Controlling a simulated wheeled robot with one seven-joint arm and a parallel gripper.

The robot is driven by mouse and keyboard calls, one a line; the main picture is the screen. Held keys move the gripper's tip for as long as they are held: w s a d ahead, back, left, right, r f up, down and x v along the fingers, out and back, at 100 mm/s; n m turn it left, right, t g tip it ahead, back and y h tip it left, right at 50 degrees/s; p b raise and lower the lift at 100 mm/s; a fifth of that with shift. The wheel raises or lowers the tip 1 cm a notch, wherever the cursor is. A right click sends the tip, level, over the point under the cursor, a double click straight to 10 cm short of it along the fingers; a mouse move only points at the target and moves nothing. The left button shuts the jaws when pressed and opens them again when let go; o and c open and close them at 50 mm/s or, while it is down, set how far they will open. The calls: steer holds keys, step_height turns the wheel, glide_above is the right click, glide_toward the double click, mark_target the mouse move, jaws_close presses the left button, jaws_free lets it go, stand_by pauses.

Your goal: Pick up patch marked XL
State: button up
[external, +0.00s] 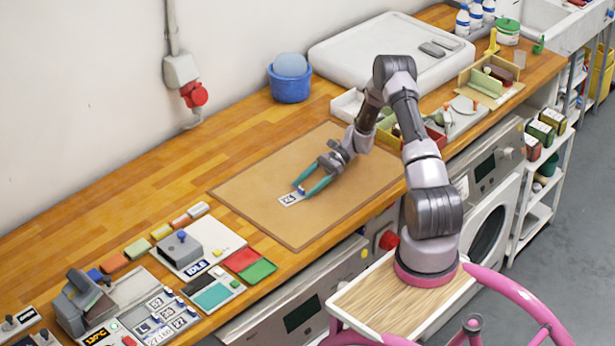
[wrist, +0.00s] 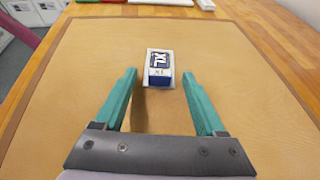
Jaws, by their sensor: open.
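The patch marked XL (wrist: 160,62) lies on the brown mat (external: 235,193), a small white piece with dark blue lettering and a blue block-like part at its near end. It also shows in the external view (external: 287,200), partly beside my fingers. My gripper (external: 308,190) is open, with two teal fingers low over the mat. In the wrist view my gripper (wrist: 160,73) has the patch centred between its fingertips, mostly just beyond them. Nothing is held between the fingers.
Left of the mat stand a grey device on a white board (external: 205,250), red and green cards (external: 258,270) and several marked patches (external: 165,315). A blue tub (external: 290,85) stands near the wall. The mat around the patch is clear.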

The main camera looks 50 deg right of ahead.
jaws_close()
